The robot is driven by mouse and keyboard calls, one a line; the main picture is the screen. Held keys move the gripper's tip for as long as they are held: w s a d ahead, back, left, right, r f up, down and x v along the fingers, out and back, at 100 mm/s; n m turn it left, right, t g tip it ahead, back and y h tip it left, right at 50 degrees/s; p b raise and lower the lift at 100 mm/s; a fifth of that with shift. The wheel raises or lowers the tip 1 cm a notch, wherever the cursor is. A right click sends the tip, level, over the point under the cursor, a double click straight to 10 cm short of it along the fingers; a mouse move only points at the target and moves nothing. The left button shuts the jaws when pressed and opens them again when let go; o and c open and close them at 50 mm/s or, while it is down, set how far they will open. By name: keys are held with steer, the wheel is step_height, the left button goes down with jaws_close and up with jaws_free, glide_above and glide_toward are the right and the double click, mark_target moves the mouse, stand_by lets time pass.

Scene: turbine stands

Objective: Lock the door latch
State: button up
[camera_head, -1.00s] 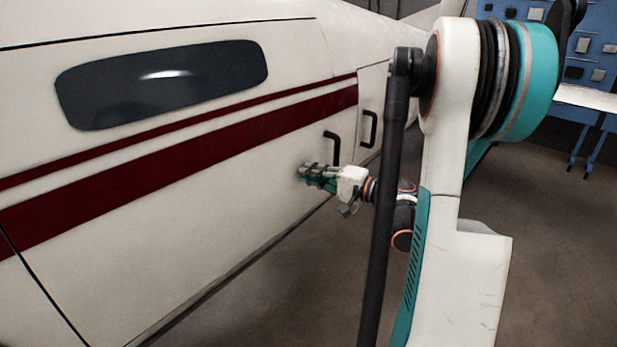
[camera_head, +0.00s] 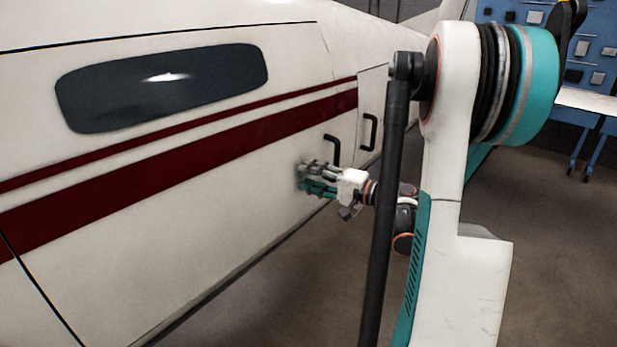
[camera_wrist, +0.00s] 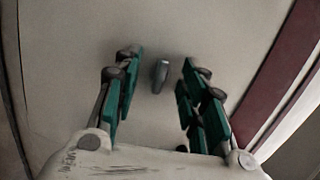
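The latch (camera_wrist: 160,76), a small grey upright knob, stands on the white door (camera_wrist: 150,30) in the wrist view. My gripper (camera_wrist: 158,66) is open, its green-padded fingers on either side of the latch with a gap to each. I cannot tell whether the fingertips touch the door. In the head view my gripper (camera_head: 312,178) is close to the white door (camera_head: 210,220) of the aircraft body, just below a black handle (camera_head: 332,150). The latch itself is hidden or too small to tell there.
A second black handle (camera_head: 370,132) is on the panel to the right. A dark red stripe (camera_head: 180,162) and a dark window (camera_head: 165,85) mark the door. A blue tool board (camera_head: 600,50) stands at the back right. Floor (camera_head: 560,240) is free at right.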

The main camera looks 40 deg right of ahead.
steer(key=s, duration=0.5)
steer(key=shift+d, duration=0.2)
steer(key=shift+a, duration=0.1)
stand_by(0.5)
